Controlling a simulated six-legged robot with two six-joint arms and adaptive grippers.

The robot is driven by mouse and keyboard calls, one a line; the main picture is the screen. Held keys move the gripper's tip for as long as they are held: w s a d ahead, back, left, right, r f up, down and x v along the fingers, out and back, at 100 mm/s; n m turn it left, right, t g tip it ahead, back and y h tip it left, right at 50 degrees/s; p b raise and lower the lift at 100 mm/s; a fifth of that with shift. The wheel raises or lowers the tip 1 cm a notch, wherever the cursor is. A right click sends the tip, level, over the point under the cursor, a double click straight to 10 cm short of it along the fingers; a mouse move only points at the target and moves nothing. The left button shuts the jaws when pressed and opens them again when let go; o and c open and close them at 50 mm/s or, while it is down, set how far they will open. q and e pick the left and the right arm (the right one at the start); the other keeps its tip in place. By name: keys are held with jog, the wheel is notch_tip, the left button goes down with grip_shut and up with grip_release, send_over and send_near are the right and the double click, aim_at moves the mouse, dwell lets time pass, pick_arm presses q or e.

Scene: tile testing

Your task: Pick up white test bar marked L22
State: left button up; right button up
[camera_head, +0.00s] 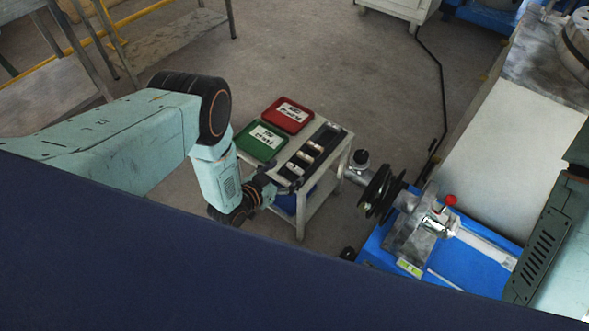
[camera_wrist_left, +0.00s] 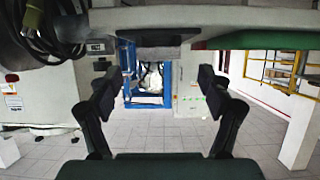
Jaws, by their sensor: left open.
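Several small white bars (camera_head: 314,147) sit in a dark rack (camera_head: 322,139) on the right side of a small table (camera_head: 343,146) in the head view. Their markings are too small to read, so I cannot tell which is L22. My left gripper (camera_head: 268,188) is at the near end of the rack, beside the table's near edge. In the left wrist view my left gripper (camera_wrist_left: 160,88) has its fingers wide apart with nothing between them. A dark grey block, perhaps the rack's end, shows just above the fingers.
A green tray (camera_head: 245,148) and a red tray (camera_head: 273,114), both labelled, lie left of the rack. Bare floor lies behind the table.

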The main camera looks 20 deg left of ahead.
aim_at(295, 167)
pick_arm(q)
jog(key=x, duration=0.1)
jog(key=b+x, duration=0.1)
jog(key=shift+w+d+f, duration=0.2)
jog(key=shift+d, duration=0.15)
jog(key=shift+w+f, duration=0.15)
jog(key=shift+w, duration=0.2)
jog(key=shift+a, duration=0.1)
jog(key=c, duration=1.1)
jog(key=shift+o, duration=0.2)
